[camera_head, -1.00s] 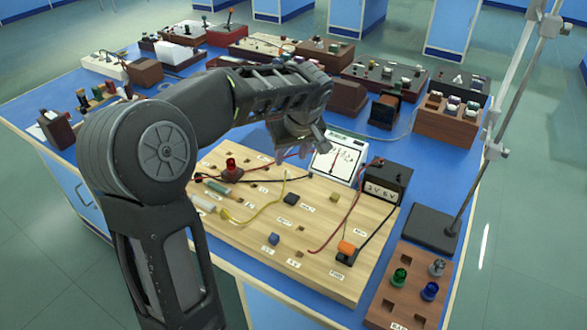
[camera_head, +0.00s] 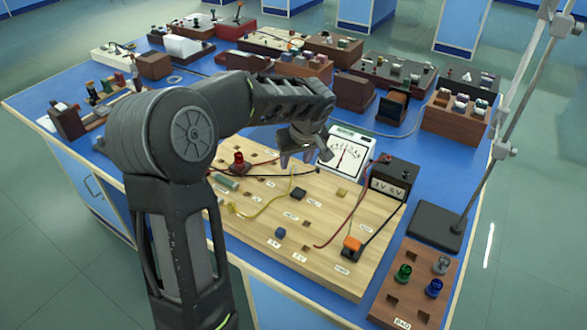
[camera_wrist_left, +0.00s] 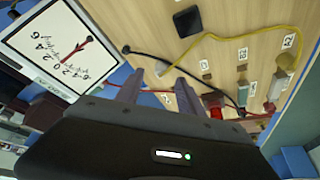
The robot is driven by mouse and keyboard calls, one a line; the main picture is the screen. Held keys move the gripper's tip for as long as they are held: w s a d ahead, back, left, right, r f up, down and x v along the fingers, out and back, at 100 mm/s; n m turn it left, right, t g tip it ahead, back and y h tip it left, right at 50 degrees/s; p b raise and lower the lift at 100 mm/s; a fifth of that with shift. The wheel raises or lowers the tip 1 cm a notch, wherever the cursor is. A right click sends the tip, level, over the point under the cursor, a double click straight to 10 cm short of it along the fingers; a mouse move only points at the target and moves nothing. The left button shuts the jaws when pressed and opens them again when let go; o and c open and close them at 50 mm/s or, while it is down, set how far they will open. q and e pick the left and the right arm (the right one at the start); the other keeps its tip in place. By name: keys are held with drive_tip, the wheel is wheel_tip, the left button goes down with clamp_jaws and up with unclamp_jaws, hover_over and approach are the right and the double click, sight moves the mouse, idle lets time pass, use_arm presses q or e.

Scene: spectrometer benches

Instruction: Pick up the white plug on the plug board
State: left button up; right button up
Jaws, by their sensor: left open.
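The plug board (camera_head: 335,212) is a light wooden board on the blue bench. In the head view my left arm covers that end of the board. My left gripper (camera_head: 297,160) is above the far edge of the board, near the meter, with its jaws apart and empty. Its two fingers also show in the left wrist view (camera_wrist_left: 159,76), apart from the pale piece. My right gripper is not visible.
A stand base (camera_head: 434,225) and a brown plug block (camera_head: 415,275) are at the right.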

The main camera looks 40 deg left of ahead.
sight(294, 166)
use_arm(q)
drive_tip(key=x, duration=0.3)
drive_tip(key=shift+f, duration=0.1)
idle(0.4)
clamp_jaws()
idle(0.5)
